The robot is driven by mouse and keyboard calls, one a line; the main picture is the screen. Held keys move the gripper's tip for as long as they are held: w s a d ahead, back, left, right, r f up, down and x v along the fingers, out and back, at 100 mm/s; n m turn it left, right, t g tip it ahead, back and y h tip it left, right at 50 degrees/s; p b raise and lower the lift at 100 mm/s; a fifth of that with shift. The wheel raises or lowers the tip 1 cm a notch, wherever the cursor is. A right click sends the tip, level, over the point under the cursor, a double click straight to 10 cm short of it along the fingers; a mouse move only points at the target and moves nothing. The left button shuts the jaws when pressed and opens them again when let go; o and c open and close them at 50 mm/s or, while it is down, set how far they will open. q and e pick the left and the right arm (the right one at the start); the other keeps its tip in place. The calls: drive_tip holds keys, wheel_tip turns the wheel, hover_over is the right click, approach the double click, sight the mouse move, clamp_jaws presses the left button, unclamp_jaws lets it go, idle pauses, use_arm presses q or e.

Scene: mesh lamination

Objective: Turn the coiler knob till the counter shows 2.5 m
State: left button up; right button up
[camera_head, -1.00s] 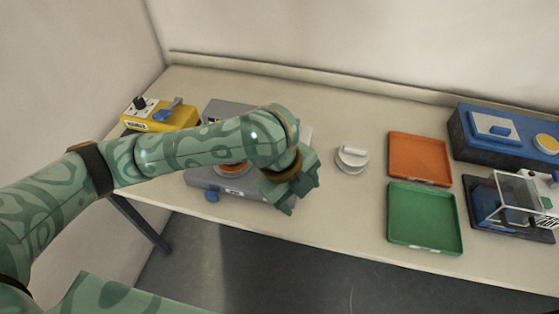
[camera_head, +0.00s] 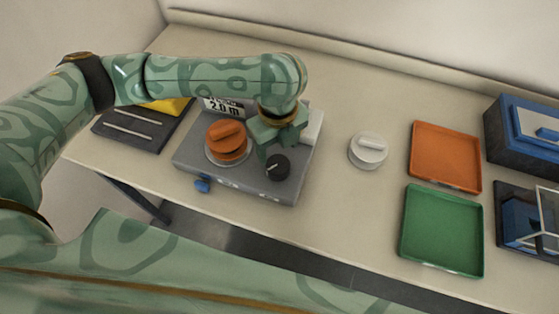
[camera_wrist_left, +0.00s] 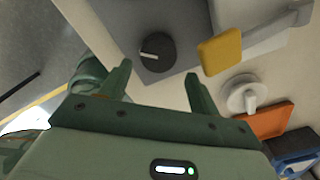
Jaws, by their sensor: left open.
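The grey coiler (camera_head: 235,182) stands on the table with an orange reel (camera_head: 226,140) on top. Its counter (camera_head: 222,105) reads 2.0 m, its upper edge partly covered by my left arm. The black knob (camera_head: 277,167) with a white mark is at the coiler's front right. It also shows in the left wrist view (camera_wrist_left: 157,52). My left gripper (camera_head: 279,144) is open and empty, just behind and above the knob. In the wrist view the knob lies beyond and between the two fingers (camera_wrist_left: 158,72), apart from them. My right gripper is not in view.
A white round spool (camera_head: 368,150) stands right of the coiler. An orange tray (camera_head: 446,157) and a green tray (camera_head: 442,231) lie farther right, near blue machines (camera_head: 522,130). A dark slotted plate (camera_head: 130,130) and a yellow box (camera_head: 168,105) are at the left.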

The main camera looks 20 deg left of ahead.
sight(278, 164)
use_arm(q)
drive_tip(key=f+b, duration=0.2)
drive_tip(key=f, duration=0.3)
drive_tip(key=shift+s+f, duration=0.1)
drive_tip(key=shift+s, duration=0.1)
drive_tip(key=shift+f, duration=0.35)
drive_tip(key=shift+w+f, duration=0.1)
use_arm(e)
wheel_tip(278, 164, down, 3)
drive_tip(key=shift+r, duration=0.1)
